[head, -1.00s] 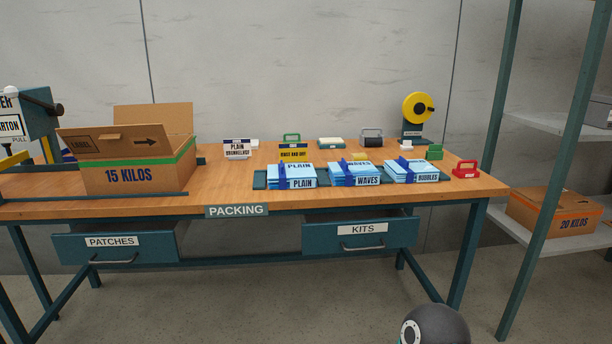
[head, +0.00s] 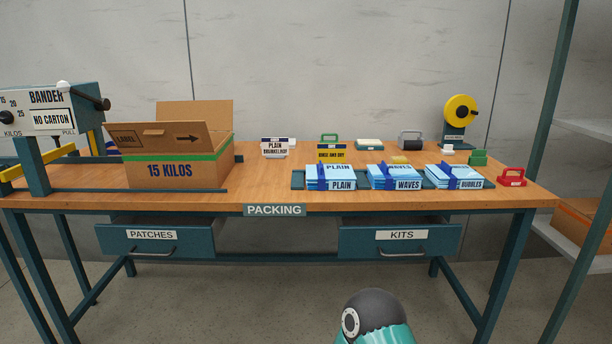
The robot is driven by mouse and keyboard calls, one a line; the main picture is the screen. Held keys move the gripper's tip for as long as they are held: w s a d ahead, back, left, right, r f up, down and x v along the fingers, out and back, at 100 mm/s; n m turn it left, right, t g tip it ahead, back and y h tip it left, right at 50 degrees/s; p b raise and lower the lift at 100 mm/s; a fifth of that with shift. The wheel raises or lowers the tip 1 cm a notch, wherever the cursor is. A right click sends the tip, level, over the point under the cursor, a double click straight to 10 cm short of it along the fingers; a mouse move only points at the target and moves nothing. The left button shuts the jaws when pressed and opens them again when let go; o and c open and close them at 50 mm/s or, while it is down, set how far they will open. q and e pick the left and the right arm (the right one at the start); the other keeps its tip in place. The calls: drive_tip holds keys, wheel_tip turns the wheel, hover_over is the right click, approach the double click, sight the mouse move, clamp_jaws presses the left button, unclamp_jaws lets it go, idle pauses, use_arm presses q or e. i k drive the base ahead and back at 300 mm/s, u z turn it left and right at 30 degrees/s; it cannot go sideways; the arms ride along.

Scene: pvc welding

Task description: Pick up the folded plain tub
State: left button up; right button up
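The folded plain tub (head: 327,174) is a flat light-blue bundle with a dark blue band and a "PLAIN" label. It lies at the left end of a dark tray (head: 298,182) on the packing table. Beside it on the tray lie the similar "WAVES" bundle (head: 396,178) and "BUBBLES" bundle (head: 455,178). Neither of my grippers shows; only a rounded dark and teal part of my own arm is at the bottom edge, well short of the table.
An open carton marked 15 KILOS (head: 178,172) stands left on the table (head: 270,196), near the bander (head: 50,115). A plain sign (head: 275,147), yellow-labelled holder (head: 331,152), yellow reel (head: 460,110) and red item (head: 512,176) stand around the tray. Drawers (head: 400,241) hang below.

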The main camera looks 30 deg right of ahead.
sight(320, 177)
drive_tip(key=u, duration=0.1)
drive_tip(key=i, duration=1)
drive_tip(key=z, duration=0.75)
